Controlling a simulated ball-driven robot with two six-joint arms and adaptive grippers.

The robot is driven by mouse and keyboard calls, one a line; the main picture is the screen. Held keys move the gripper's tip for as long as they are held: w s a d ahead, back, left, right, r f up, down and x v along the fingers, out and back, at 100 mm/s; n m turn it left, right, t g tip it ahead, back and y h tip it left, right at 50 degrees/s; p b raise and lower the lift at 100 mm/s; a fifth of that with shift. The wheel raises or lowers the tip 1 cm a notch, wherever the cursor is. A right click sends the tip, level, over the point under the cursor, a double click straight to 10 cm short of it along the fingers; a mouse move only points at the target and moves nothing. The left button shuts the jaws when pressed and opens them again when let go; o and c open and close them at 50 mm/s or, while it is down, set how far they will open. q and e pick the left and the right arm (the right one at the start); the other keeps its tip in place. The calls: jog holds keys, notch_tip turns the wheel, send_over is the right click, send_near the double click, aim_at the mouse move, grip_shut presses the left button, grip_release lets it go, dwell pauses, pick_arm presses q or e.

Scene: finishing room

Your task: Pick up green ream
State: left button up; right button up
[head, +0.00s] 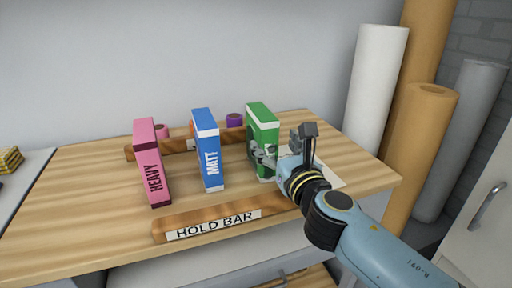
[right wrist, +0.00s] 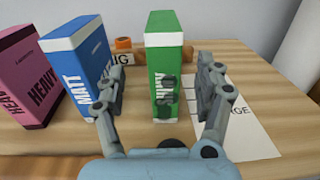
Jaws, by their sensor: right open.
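The green ream (head: 262,128) with white ends stands upright at the right of a row of reams on the wooden table. My right gripper (head: 288,145) is at its right front side in the head view and hides part of its lower face. In the right wrist view the green ream (right wrist: 166,70) stands between and beyond the two open fingers of my right gripper (right wrist: 160,92). The fingers look empty, and I cannot tell whether either one touches the ream. My left gripper is not in view.
A blue MATT ream (head: 208,148) and a pink HEAVY ream (head: 150,165) stand to the left. A wooden HOLD BAR (head: 208,222) lies along the front. A white sheet (right wrist: 235,125) lies right of the ream. Tall rolls (head: 375,85) stand behind at right.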

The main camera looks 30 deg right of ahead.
aim_at(268, 135)
jog(key=x, duration=0.3)
jog(key=shift+w, duration=0.3)
jog(key=shift+w+d, duration=0.25)
jog(key=shift+w, duration=0.25)
jog(key=x, duration=0.5)
jog(key=shift+s+d+f, duration=0.1)
jog(key=shift+d+f, duration=0.05)
jog(key=shift+d, duration=0.05)
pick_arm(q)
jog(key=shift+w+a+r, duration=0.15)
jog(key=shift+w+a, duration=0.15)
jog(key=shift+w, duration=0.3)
pick_arm(e)
jog(key=shift+c, duration=0.9)
grip_shut()
